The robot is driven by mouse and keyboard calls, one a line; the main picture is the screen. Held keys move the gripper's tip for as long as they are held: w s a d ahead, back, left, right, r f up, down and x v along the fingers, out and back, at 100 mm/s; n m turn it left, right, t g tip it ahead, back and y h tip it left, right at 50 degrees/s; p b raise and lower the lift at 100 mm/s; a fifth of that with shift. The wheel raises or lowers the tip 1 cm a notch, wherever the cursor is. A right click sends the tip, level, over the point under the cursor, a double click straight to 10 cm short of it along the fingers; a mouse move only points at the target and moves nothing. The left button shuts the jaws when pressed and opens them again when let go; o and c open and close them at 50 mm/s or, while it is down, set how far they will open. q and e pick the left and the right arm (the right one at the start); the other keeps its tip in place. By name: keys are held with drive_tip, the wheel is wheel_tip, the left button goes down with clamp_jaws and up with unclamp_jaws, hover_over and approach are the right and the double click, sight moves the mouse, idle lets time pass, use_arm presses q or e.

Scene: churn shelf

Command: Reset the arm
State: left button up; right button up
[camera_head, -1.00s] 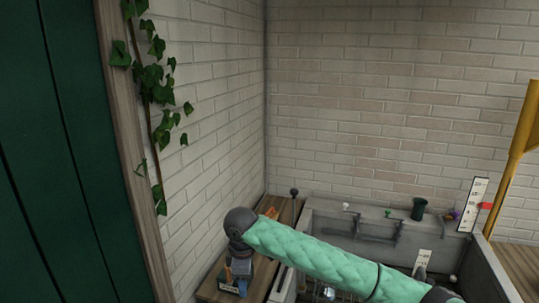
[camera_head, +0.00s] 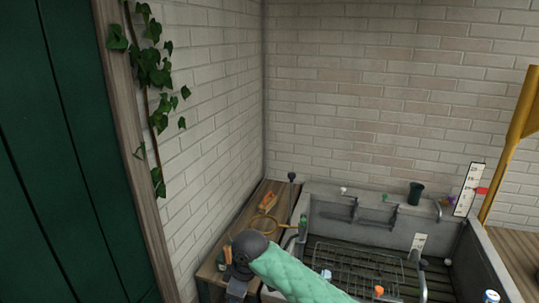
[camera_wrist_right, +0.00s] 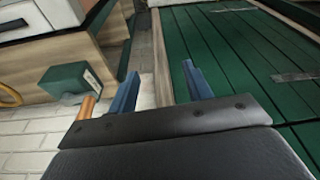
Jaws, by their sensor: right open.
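My right arm, in a mint-green quilted sleeve (camera_head: 295,275), comes into the head view from the lower right and reaches over the left side of the grey sink. Its dark joint (camera_head: 250,245) is near the wooden counter, and its gripper end is low at the picture's bottom, mostly cut off. In the right wrist view my right gripper (camera_wrist_right: 160,78) shows two blue fingers spread apart with nothing between them. An orange rod-like thing (camera_wrist_right: 86,106) lies beside the left finger; I cannot tell whether it touches. My left gripper is in neither view.
The grey sink (camera_head: 330,206) holds a wire rack (camera_head: 360,265). A yellow hoop (camera_head: 264,226) and an orange tool (camera_head: 268,200) lie on the wooden counter (camera_head: 238,228). A dark cup (camera_head: 415,193) stands on the back ledge. A green box (camera_wrist_right: 75,82) and green slatted panel (camera_wrist_right: 240,60) show in the wrist view.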

drive_tip(key=s+d+f+m+t+h, duration=0.1)
drive_tip(key=s+d+f+m, duration=0.35)
drive_tip(key=s+d, duration=0.5)
drive_tip(key=s+d+f+m+t+h, duration=0.1)
drive_tip(key=s+d+f+m, duration=0.35)
drive_tip(key=s+d, duration=0.55)
drive_tip(key=s+d+f+m+t, duration=0.1)
drive_tip(key=s+d+f+m, duration=0.35)
drive_tip(key=s+d, duration=0.55)
drive_tip(key=s+d+f+b+x, duration=0.1)
drive_tip(key=s+b+x, duration=0.2)
drive_tip(key=x, duration=1.3)
drive_tip(key=s+d+f+b+x, duration=0.1)
drive_tip(key=s+b+x, duration=0.2)
drive_tip(key=x, duration=1.2)
use_arm(q)
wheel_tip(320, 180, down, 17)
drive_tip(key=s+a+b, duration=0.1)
drive_tip(key=b, duration=0.3)
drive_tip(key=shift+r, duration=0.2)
use_arm(e)
drive_tip(key=s+f, duration=0.4)
drive_tip(key=f, duration=0.9)
drive_tip(key=s+f+g, duration=0.1)
drive_tip(key=s+f, duration=0.3)
drive_tip(key=f, duration=0.9)
drive_tip(key=shift+a+f+g, duration=0.2)
drive_tip(key=shift+a+g, duration=0.05)
drive_tip(key=shift+g, duration=0.05)
